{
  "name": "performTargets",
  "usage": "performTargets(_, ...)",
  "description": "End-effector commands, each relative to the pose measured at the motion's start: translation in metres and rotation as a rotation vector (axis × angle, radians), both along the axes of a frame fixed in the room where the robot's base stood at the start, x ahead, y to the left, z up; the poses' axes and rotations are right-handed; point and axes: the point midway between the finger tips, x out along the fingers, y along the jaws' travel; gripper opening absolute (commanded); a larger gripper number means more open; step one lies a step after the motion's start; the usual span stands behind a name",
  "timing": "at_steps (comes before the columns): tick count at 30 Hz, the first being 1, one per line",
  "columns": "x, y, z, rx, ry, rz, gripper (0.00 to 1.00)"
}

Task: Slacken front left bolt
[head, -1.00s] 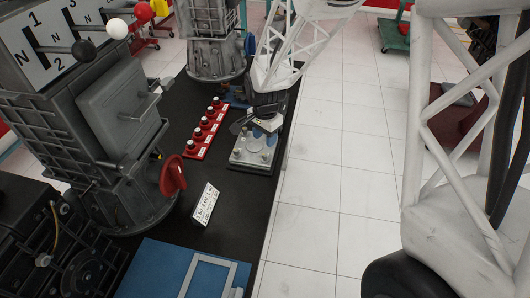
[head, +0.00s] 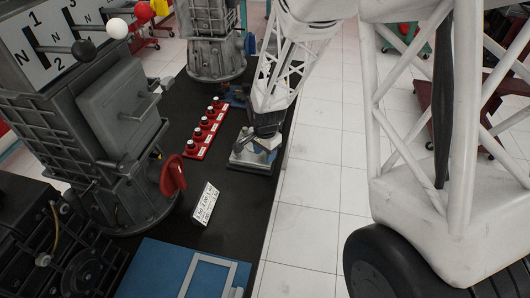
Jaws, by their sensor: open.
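A small grey metal plate with bolts (head: 243,160) lies near the right edge of the black bench top. My gripper (head: 260,146) is over this plate, low and close to it, at the end of my white lattice arm. The jaws are small and dark in this view, and no bolt shows between them. The gripper covers much of the plate. I cannot tell the front left bolt apart, nor whether the jaws touch anything.
A red strip with several black-topped knobs (head: 204,134) lies left of the plate. A white label card (head: 205,204) stands in front. A large grey gearbox trainer (head: 120,130) with a red handle (head: 173,176) fills the left. A blue panel (head: 165,270) lies at the front.

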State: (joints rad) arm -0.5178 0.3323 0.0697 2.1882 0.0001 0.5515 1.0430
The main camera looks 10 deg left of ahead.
Motion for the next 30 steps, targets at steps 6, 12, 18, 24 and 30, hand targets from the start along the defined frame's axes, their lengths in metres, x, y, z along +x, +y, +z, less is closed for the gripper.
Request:
performTargets(6,0.0,0.0,-0.0035,0.0,0.0,0.0,0.46)
performTargets(12,0.0,0.0,-0.0034,0.0,0.0,0.0,0.44)
performTargets(18,0.0,0.0001,-0.0033,0.0,0.0,0.0,0.14)
performTargets(24,0.0,0.0001,-0.0032,0.0,0.0,0.001,0.0)
performTargets(30,0.0001,0.0,-0.003,0.0,0.0,0.021,0.0)
